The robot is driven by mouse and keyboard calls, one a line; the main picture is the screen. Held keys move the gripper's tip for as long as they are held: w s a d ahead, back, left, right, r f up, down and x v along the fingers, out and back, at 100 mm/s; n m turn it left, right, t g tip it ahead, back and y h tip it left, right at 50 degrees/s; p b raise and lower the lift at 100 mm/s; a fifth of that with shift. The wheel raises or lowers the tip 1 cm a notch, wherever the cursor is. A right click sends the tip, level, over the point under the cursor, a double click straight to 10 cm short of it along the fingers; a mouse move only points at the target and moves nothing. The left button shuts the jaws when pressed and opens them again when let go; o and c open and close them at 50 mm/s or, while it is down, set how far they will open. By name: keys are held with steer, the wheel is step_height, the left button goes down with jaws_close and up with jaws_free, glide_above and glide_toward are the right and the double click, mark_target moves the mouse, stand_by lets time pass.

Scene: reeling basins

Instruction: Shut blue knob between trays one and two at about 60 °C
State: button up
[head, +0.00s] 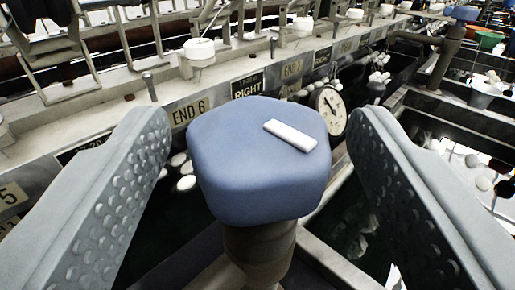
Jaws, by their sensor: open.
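The blue knob (258,165) is in the middle of the head view, on a brown stem (262,250). It has a rounded, many-sided top with a white bar mark (290,135) that slants down to the right. My gripper (255,140) is open, with one grey studded finger on each side of the knob. Gaps show between the knob and both fingers. A round dial gauge (330,110) with a white face is just behind the knob to the right; its reading is too small to tell. Dark basins lie below, partly hidden by the knob and fingers.
A long metal rail with label plates, such as "END 6" (190,111) and "RIGHT" (247,86), runs behind the knob. White knobs (200,50) stand along it. Another blue knob (462,13) is at the far upper right.

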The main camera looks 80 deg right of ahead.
steer(key=v, duration=1.4)
steer(key=shift+a, duration=0.1)
stand_by(2.1)
